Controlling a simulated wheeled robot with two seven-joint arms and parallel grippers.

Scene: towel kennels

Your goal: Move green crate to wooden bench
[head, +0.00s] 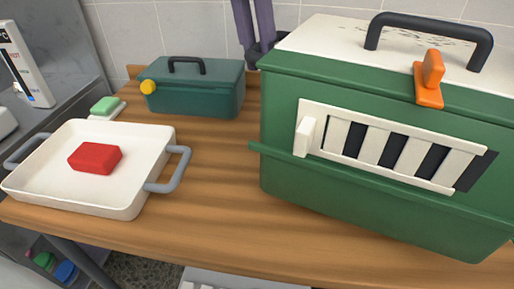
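The green crate (390,215) is large and boxy, with a white top (325,42), a black carry handle (430,32), an orange latch (429,80) and a white barred door panel (390,147) on its front. It stands upright on the right part of the wooden bench (205,215). Its right end is cut off by the picture edge. Neither of my grippers is in view.
A white tray (135,150) with grey handles holds a red block (95,158) at the left. A teal box (200,92) with a yellow knob and a green-topped item (106,106) stand behind. The wood between tray and crate is clear.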

